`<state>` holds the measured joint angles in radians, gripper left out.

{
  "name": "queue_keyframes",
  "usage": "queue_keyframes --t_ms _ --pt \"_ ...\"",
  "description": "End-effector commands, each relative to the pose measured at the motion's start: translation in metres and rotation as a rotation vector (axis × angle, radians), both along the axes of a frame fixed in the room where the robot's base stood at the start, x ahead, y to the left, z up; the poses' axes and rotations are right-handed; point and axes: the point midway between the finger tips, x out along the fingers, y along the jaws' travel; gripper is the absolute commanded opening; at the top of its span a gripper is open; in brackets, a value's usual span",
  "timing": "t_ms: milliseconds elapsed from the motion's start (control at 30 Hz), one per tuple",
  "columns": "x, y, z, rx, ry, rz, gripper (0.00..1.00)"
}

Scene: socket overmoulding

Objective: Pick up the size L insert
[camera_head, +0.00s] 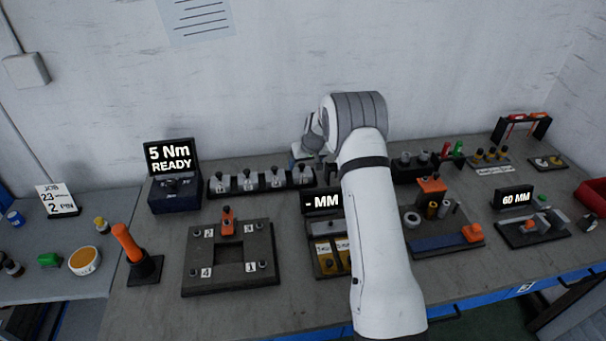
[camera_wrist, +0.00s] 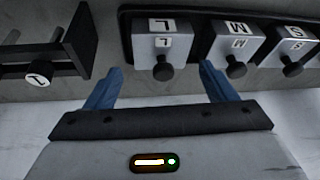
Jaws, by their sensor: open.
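The size L insert (camera_wrist: 172,50) is a grey block with L labels and a dark round knob. It sits in a black rack (camera_wrist: 125,22) at the upper middle of the wrist view. My gripper (camera_wrist: 162,70) is open, its two blue fingers on either side of the knob with gaps; I cannot tell whether they touch the block. Nothing is held. In the head view the L insert seems to be the rightmost grey block (camera_head: 302,175) of the rack, beside my wrist. My fingers cannot be made out there.
Size M (camera_wrist: 236,45) and S (camera_wrist: 290,47) inserts stand beside L in the rack. A dark stand (camera_wrist: 75,45) is close on the other side. In the head view, a torque display (camera_head: 170,160) is left of the rack and a MM display (camera_head: 322,202) in front.

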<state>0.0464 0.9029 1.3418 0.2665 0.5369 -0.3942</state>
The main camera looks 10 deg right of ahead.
Motion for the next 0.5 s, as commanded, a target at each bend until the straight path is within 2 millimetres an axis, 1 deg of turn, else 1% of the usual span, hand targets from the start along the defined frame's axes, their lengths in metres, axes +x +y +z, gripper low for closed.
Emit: queue_keyframes --t_ms 200,333,500 --pt "0.01 0.004 -0.025 0.0 0.002 0.0 0.78" --pt "0.013 0.005 -0.032 -0.001 0.001 0.001 0.78" --pt "0.013 0.006 -0.033 -0.001 0.001 0.001 0.78"
